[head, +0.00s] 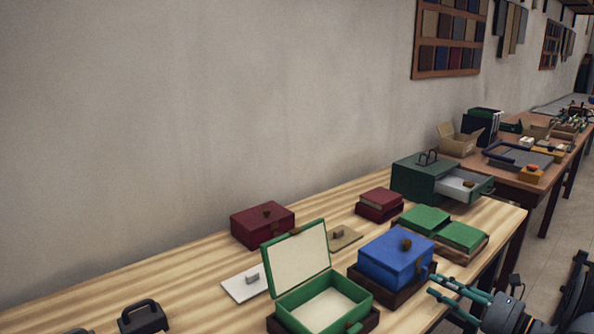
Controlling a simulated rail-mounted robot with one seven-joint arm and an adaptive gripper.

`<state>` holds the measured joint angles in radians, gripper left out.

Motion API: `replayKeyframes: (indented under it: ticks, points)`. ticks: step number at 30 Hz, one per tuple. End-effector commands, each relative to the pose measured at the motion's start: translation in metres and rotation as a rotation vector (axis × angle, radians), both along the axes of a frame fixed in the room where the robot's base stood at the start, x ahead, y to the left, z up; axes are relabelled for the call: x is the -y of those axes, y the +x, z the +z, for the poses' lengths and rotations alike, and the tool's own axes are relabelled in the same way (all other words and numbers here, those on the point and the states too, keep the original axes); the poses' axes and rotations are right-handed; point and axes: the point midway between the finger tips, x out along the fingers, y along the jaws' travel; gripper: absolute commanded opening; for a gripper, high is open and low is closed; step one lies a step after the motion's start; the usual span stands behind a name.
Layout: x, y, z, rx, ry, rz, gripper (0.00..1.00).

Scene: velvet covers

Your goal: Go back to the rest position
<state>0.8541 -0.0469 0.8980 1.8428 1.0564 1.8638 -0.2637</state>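My gripper (433,285) is at the lower right of the head view, beside the table's right front edge. Its two teal fingers point left and stand apart, with nothing seen between them. The fingertips are close to the blue box (396,257), in front of its dark tray (428,284); whether they touch it I cannot tell. The blue box is closed and has a brown knob on top. My arm runs out of the picture at the lower right.
A second table stands behind.

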Motion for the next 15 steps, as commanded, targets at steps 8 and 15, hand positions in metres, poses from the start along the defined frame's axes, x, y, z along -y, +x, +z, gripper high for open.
replayKeyframes:
  ticks: [8,15]
  points:
    - [-0.020,0.026,-0.005,0.072,-0.089,-0.003,0.27]
    - [-0.010,0.015,-0.001,0.084,-0.104,-0.002,0.27]
